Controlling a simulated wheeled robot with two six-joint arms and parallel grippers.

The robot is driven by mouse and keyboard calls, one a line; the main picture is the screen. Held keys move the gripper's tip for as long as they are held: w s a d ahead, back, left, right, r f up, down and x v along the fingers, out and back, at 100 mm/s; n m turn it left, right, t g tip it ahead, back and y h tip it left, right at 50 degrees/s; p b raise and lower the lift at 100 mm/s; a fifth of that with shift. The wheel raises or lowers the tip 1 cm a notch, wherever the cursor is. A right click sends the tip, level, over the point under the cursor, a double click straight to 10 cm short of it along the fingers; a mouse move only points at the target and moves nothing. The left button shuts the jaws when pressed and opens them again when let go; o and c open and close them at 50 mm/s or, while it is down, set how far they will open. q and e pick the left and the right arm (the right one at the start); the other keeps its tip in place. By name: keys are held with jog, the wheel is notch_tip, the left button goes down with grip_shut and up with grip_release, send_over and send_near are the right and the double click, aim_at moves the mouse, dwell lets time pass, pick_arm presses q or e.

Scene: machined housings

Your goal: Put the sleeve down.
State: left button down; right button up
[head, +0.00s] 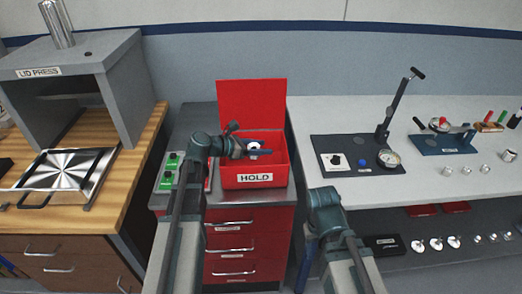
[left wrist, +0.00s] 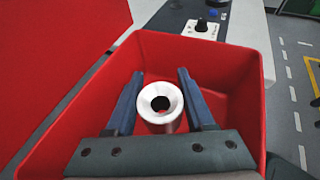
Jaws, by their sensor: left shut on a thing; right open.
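The sleeve (left wrist: 160,104) is a pale metal ring-shaped part with a dark bore. In the left wrist view it sits between the two blue fingers of my left gripper (left wrist: 160,76). My left gripper (head: 256,151) is shut on it, inside the open red bin marked HOLD (head: 276,181). In the head view the sleeve (head: 254,146) shows as a small white spot near the fingers. Whether its underside touches the bin floor is hidden. My right gripper (head: 306,262) is open and empty, low in front of the white bench.
The bin's red lid (head: 251,102) stands raised behind it. A green-labelled panel (head: 170,172) lies left of the bin. A gauge fixture (head: 350,165) and several small metal parts occupy the white bench.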

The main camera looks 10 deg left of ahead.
pick_arm(q)
jog(key=shift+f+b, duration=0.5)
jog(key=shift+b, duration=0.05)
jog(key=shift+f, duration=0.1)
jog(key=shift+c, duration=1.3)
grip_release()
